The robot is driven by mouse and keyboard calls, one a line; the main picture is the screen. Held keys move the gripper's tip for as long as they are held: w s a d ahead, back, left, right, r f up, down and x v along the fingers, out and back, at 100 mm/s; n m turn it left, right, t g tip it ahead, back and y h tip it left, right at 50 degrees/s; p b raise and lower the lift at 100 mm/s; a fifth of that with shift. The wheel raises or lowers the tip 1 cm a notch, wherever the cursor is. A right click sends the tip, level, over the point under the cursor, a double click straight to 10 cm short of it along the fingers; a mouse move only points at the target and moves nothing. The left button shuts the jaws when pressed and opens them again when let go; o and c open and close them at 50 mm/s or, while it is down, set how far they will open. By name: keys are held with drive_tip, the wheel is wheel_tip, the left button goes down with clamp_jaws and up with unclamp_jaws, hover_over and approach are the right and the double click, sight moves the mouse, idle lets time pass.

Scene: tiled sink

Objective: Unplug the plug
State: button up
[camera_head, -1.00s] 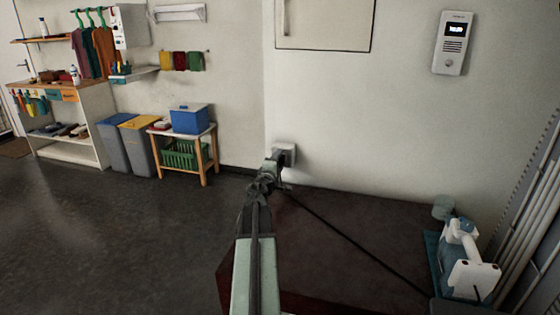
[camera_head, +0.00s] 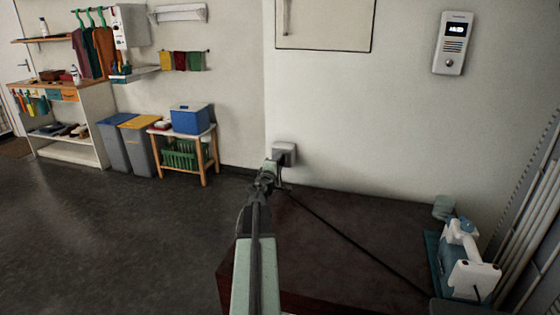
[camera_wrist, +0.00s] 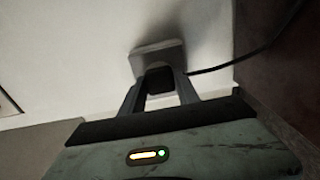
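The plug (camera_wrist: 160,81) is a dark block in front of a pale wall socket (camera_wrist: 153,51). In the head view the socket (camera_head: 285,148) is low on the wall, and my gripper (camera_head: 273,165) covers the plug there. In the wrist view my gripper (camera_wrist: 160,80) has one finger on each side of the plug. The plug fills the space between the fingertips, with no clear gap on either side. A black cord (camera_wrist: 217,68) runs off to the right from the plug area. The plug looks seated against the socket; its contact with the socket is hidden.
The cord (camera_head: 350,240) crosses the dark brown surface (camera_head: 390,215) toward a white and blue appliance (camera_head: 465,262) at the right. The wall stands close behind the socket. A small table (camera_head: 207,150) and bins (camera_head: 137,148) are farther left, with open floor before them.

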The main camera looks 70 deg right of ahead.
clamp_jaws()
drive_tip(key=shift+a, duration=0.1)
drive_tip(key=a, duration=0.5)
drive_tip(key=shift+s+a, duration=0.2)
drive_tip(key=shift+a, duration=0.2)
idle(0.5)
wheel_tip(320, 180, up, 24)
drive_tip(key=p, duration=2.4)
